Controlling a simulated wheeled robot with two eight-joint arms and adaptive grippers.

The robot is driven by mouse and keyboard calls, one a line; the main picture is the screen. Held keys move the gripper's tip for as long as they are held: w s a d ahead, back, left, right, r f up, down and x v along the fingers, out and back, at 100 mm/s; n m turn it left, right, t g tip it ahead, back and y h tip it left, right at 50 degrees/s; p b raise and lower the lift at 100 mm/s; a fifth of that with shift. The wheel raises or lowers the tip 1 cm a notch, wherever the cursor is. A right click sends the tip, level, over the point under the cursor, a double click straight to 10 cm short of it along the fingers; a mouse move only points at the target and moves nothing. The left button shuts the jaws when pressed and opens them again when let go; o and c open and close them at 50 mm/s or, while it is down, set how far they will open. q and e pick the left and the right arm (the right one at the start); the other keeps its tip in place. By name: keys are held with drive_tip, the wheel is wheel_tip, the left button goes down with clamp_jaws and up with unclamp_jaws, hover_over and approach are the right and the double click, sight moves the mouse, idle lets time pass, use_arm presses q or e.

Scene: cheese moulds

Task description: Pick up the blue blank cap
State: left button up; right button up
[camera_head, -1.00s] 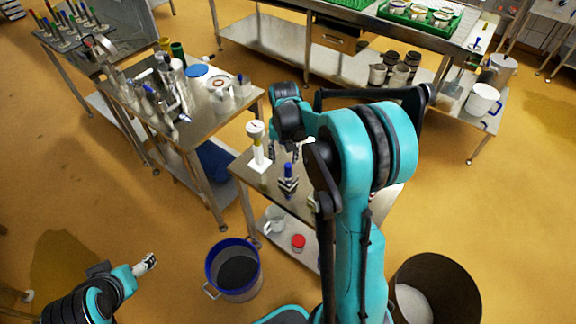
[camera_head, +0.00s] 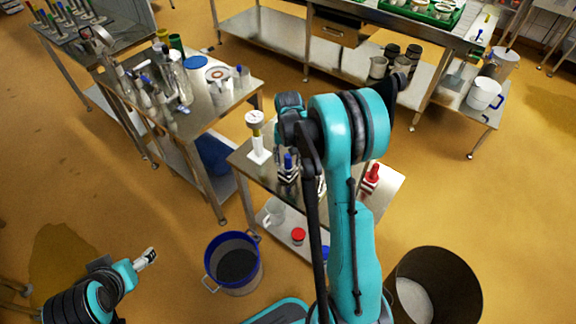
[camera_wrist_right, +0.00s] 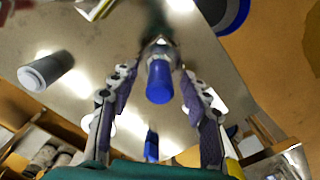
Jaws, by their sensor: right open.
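The blue blank cap (camera_head: 288,161) sits upright on a small dark-and-white stand on the small steel table. In the right wrist view the blue cap (camera_wrist_right: 160,82) is between the two fingers, with a gap on each side. My right gripper (camera_wrist_right: 157,72) is open, its fingers on either side of the cap and pointing down toward the table. In the head view this gripper is partly hidden behind my own arm. My left gripper (camera_head: 146,259) is at the lower left, far from the cap; its jaw gap is too small to make out.
A white stand (camera_head: 259,143) is close left of the cap. A red piece (camera_head: 371,178) stands to the right on the table. A blue-rimmed bucket (camera_head: 234,264) and a large dark bin (camera_head: 436,290) stand on the floor. A second blue item (camera_wrist_right: 151,145) shows in the wrist view.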

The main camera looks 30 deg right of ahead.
clamp_jaws()
drive_tip(key=shift+r, duration=0.15)
